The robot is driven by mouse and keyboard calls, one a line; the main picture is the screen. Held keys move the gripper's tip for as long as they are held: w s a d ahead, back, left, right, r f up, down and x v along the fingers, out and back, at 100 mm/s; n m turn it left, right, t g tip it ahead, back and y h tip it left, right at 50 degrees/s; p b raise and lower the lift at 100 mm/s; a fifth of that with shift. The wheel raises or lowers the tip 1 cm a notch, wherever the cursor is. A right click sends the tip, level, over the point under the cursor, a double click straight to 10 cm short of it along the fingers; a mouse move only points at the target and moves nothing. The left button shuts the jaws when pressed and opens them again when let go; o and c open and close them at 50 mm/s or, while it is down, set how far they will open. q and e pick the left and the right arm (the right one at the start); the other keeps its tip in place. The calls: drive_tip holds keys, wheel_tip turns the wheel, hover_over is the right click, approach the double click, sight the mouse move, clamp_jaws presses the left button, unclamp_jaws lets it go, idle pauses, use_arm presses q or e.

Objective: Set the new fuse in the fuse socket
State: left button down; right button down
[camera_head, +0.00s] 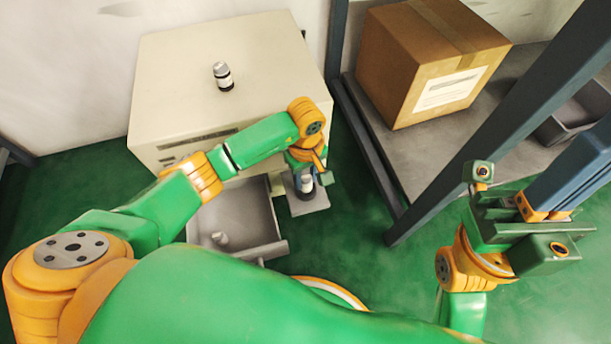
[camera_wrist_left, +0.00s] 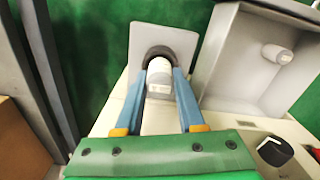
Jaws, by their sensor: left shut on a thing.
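My left gripper (camera_head: 304,178) is shut on a white fuse (camera_wrist_left: 159,78), one blue finger on each side of it. The fuse is over a dark round socket (camera_wrist_left: 148,52) on a grey plate (camera_wrist_left: 190,40); its far end meets or enters the dark ring, and I cannot tell how deep. In the head view the grey plate (camera_head: 317,205) lies beside the cabinet front. A fuse with black bands (camera_head: 222,77) stands on the cabinet top. Another white fuse (camera_head: 220,239) lies in the open tray. My right gripper (camera_head: 570,185) is at the right, away from these things.
The beige cabinet (camera_head: 175,60) stands at the back left. The grey tray (camera_head: 255,205) is in front of it, left of the socket plate. A dark post (camera_head: 365,150) and a shelf with a cardboard box (camera_head: 400,65) stand to the right. Green floor lies between.

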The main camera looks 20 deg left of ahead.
use_arm(q)
drive_tip(key=shift+f+b, duration=0.65)
idle(0.6)
drive_tip(key=c, duration=0.8)
unclamp_jaws()
